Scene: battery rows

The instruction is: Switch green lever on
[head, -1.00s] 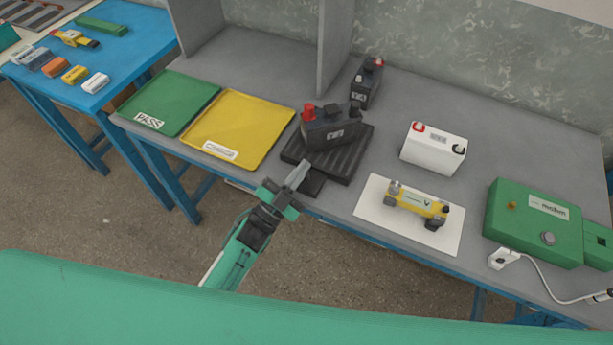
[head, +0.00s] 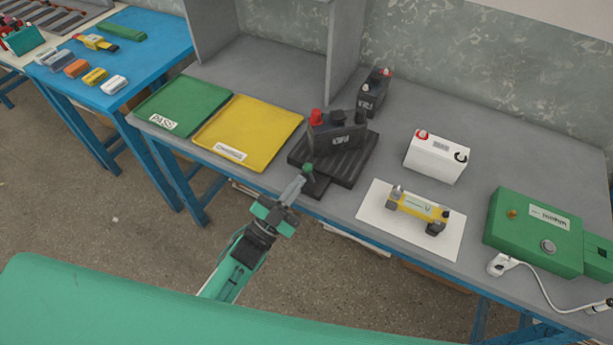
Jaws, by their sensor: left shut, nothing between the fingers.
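A small green knob (head: 308,168), which looks like the green lever, stands at the front of the black ridged stand (head: 345,168), above a dark plate (head: 316,187). A dark battery (head: 338,138) with a red cap sits on the stand. My left gripper (head: 298,186) is shut and empty. Its tips are just below and left of the green knob in the picture; I cannot tell whether they touch the dark plate. My right gripper is not in view.
Green (head: 185,104) and yellow (head: 240,130) trays lie to the left. Another dark battery (head: 374,92) stands behind, and a white battery (head: 436,158) to the right. A yellow device (head: 417,206) lies on a white mat (head: 377,216), near a green box (head: 535,230).

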